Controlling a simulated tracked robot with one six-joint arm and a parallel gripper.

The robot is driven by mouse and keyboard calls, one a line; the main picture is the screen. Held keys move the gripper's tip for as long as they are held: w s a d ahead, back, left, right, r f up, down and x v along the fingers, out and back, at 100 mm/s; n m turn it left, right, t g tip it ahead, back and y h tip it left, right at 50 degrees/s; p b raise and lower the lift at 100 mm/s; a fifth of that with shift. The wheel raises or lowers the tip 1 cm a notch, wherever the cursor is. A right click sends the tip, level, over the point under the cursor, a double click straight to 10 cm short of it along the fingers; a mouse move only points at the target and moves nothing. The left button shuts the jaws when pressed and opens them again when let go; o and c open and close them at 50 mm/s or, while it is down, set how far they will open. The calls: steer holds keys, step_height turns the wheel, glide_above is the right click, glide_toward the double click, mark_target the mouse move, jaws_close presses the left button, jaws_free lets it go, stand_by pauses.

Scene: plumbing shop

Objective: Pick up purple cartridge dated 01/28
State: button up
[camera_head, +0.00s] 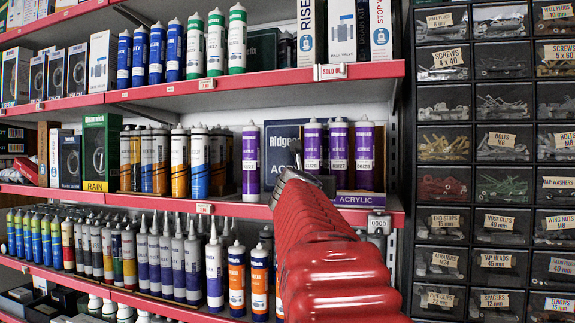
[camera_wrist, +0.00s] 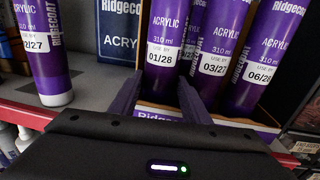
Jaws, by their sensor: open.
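The purple cartridge dated 01/28 (camera_wrist: 166,40) stands in a purple Ridgecoat box (camera_wrist: 162,112) in the wrist view.
Cartridges dated 03/27 (camera_wrist: 216,55) and 06/28 (camera_wrist: 262,60) stand close on the right. A lone purple cartridge (camera_wrist: 44,60) stands on the shelf at left, beside a blue Acrylic box (camera_wrist: 118,30). The red shelf edge (camera_head: 150,197) runs below; drawers (camera_head: 443,187) are at right.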

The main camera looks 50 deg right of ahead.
mark_target(313, 153)
steer(key=shift+c, duration=0.6)
steer(key=shift+r, duration=0.1)
jaws_close()
steer(key=shift+r, duration=0.1)
steer(key=shift+a+r, duration=0.2)
steer(key=shift+r, duration=3.25)
steer(key=w+a+v, duration=0.1)
steer(key=v, duration=1.8)
steer(key=shift+w+a, duration=0.15)
steer(key=shift+a, duration=0.05)
